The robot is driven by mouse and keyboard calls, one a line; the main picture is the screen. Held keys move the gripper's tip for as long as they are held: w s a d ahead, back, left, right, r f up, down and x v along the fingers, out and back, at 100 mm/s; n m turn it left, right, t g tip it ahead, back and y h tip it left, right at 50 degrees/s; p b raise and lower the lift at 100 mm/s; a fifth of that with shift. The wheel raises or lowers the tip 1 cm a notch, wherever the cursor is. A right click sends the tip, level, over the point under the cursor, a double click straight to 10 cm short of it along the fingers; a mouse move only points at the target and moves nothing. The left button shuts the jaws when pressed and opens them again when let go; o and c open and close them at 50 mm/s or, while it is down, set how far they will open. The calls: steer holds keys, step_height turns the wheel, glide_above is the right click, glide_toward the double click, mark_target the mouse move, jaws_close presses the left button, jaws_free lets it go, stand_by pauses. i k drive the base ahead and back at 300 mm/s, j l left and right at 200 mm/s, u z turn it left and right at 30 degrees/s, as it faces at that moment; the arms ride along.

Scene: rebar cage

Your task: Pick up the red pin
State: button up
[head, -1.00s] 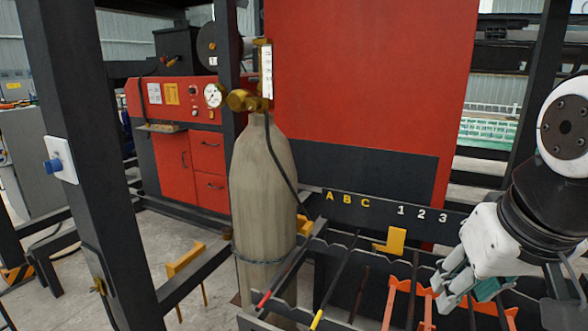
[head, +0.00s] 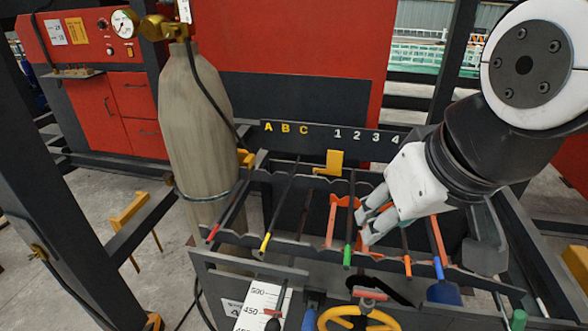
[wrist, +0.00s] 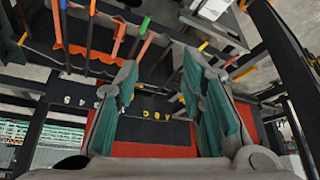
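The red pin (head: 213,233) appears as a dark rod with a red tip, lying in the leftmost notch of the rack (head: 300,246), below the letter A. Its red tip also shows in the wrist view (wrist: 232,61), right of the fingers. My gripper (head: 368,214) is over the rack's middle, right of the red pin and apart from it, near the green-tipped rod (head: 347,257). In the wrist view my gripper (wrist: 165,85) has its two teal-padded fingers spread apart with nothing between them.
Yellow-tipped (head: 265,243), orange-tipped (head: 407,266) and blue-tipped (head: 438,268) rods share the rack. A tall gas cylinder (head: 195,130) stands close to the red pin's left. A yellow handwheel (head: 355,320) is in front of the rack. A dark post (head: 40,200) rises at left.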

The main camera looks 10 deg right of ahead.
mark_target(369, 295)
steer(key=k+j+z, duration=0.2)
steer(key=j+z, duration=0.25)
steer(key=k+j+z, duration=0.3)
steer(key=z, duration=0.2)
steer(key=k+j+z, duration=0.25)
steer(key=z, duration=0.2)
steer(key=k, duration=0.05)
